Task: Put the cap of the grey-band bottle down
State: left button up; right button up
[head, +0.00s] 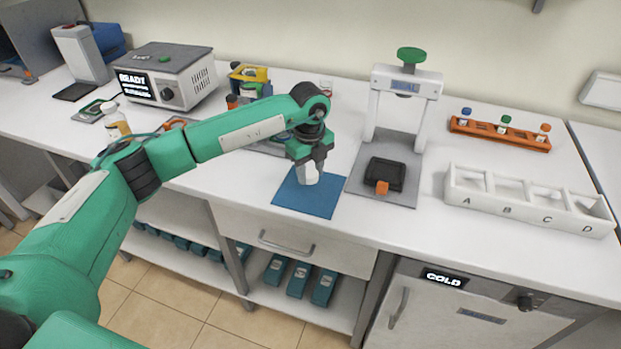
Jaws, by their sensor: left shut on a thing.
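My left gripper (312,163) points down over the blue mat (318,208) at the front edge of the counter. It is shut on a small white cap (308,175), which is partly hidden by the fingers. The cap is at or just above the mat; I cannot tell whether it touches. A bottle with amber contents and a white upper part (115,122) stands at the left of the counter, behind my left arm. I cannot make out a grey band on it. My right gripper is not in view.
Right of the mat stands a white press with a green knob (411,55), with a black block (384,173) on its grey base. A white rack marked A to D (528,207) and an orange rack (499,132) are further right. A grey READY machine (168,72) stands back left.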

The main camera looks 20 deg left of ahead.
aim_at(310, 174)
pick_arm(q)
notch_tip(310, 174, down, 4)
jog(key=shift+r+p, duration=0.25)
jog(key=shift+p, duration=0.05)
jog(key=shift+f, duration=0.2)
jog(key=o, duration=0.7)
jog(key=shift+o, duration=1.2)
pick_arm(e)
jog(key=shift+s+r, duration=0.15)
pick_arm(q)
jog(key=shift+r, duration=0.1)
